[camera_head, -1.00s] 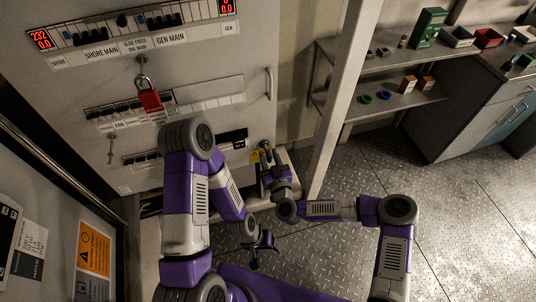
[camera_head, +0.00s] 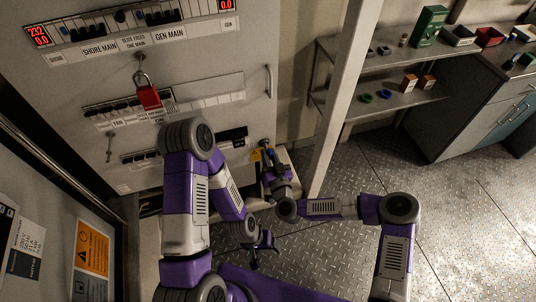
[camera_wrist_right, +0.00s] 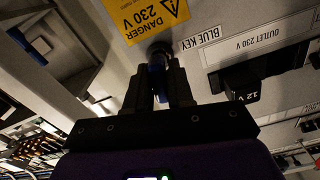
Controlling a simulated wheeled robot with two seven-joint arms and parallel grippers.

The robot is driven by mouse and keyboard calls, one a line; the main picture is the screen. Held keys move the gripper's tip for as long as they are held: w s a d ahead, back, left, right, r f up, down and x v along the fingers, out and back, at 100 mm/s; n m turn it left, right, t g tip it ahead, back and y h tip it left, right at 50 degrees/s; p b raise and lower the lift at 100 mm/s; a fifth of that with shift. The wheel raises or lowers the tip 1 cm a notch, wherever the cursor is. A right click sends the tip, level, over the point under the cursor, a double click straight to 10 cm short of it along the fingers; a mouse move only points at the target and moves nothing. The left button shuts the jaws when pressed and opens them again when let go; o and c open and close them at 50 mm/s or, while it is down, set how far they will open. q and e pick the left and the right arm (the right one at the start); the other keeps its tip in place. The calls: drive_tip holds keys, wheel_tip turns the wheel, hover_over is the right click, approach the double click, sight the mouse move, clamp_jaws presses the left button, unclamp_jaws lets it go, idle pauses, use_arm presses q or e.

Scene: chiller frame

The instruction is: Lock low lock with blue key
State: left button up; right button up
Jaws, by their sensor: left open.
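The blue key (camera_wrist_right: 158,84) shows as a blue piece between the fingers of my right gripper (camera_wrist_right: 170,75) in the right wrist view. The fingers are closed about it. They point at a dark round lock (camera_wrist_right: 160,49) on the grey panel, beside the "BLUE KEY" label. How deep the key sits in the lock is hidden. In the head view, my right gripper (camera_head: 267,155) is at the low right part of the cabinet (camera_head: 225,60), by a yellow label. My left gripper (camera_head: 258,250) is open and empty, low in front of the cabinet.
A red padlock (camera_head: 149,97) hangs on the cabinet front. A black 12 V socket (camera_wrist_right: 240,90) sits right of the lock. A pale post (camera_head: 340,100) stands right of the cabinet. Shelves (camera_head: 400,98) with small items are further right. The floor (camera_head: 460,210) there is clear.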

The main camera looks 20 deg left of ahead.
idle(0.3)
drive_tip(key=shift+m+b, duration=0.45)
drive_tip(key=shift+m, duration=1.05)
drive_tip(key=shift+m, duration=1.4)
